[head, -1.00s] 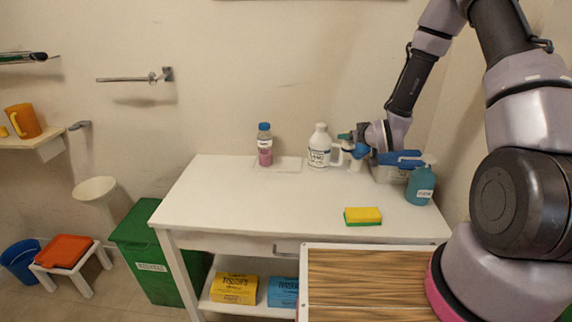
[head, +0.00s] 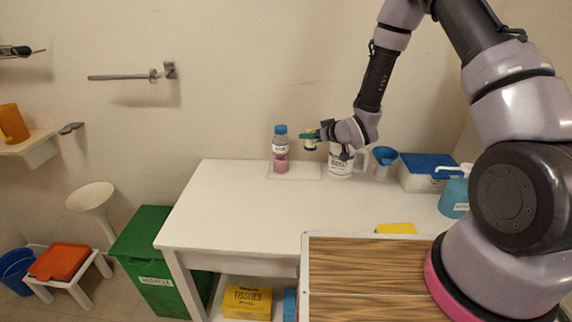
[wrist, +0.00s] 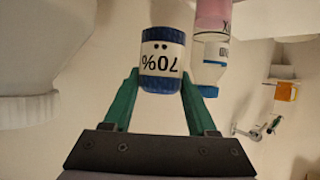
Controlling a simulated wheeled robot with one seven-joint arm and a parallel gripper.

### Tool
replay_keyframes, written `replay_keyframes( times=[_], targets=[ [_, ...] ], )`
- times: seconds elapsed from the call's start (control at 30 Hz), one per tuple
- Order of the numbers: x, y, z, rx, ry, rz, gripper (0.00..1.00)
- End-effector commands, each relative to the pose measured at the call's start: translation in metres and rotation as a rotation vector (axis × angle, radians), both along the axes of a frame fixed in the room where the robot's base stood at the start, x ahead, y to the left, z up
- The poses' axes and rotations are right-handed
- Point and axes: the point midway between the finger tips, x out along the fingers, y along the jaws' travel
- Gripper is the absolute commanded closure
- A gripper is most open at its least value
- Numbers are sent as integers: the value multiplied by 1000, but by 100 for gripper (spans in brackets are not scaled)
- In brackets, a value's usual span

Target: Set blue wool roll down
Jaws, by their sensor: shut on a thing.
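My gripper (head: 312,138) is shut on the blue wool roll (wrist: 162,62), a short cylinder with blue ends and a white band marked 70%. The wrist view shows it upside down between green fingers (wrist: 160,88). In the head view, my gripper holds the roll (head: 310,145) above the back of the white table (head: 270,215), apart from its top. It is between the pink bottle with a blue cap (head: 280,150) and the white jug (head: 340,160). My gripper partly hides the jug. A thin white tray (head: 308,172) lies under the bottle and below the roll.
A yellow sponge (head: 396,228) lies near the front. The table's middle and left are clear.

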Motion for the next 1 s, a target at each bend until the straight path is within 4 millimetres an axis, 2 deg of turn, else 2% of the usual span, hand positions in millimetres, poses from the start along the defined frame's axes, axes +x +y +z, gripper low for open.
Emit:
replay_keyframes(
  times=[0.13, 0.3, 0.57, 0.73, 0.8, 1.0],
  targets=[
    [0, 0, -14, 0, 3, -1, 98],
    [0, 0, -45, 1, 3, -1, 98],
    [0, 0, -68, 0, 1, 0, 98],
    [0, 0, -94, 0, 2, 0, 98],
    [0, 0, -100, 0, 0, -1, 98],
    [0, 0, -100, 0, -1, -1, 98]
  ],
)
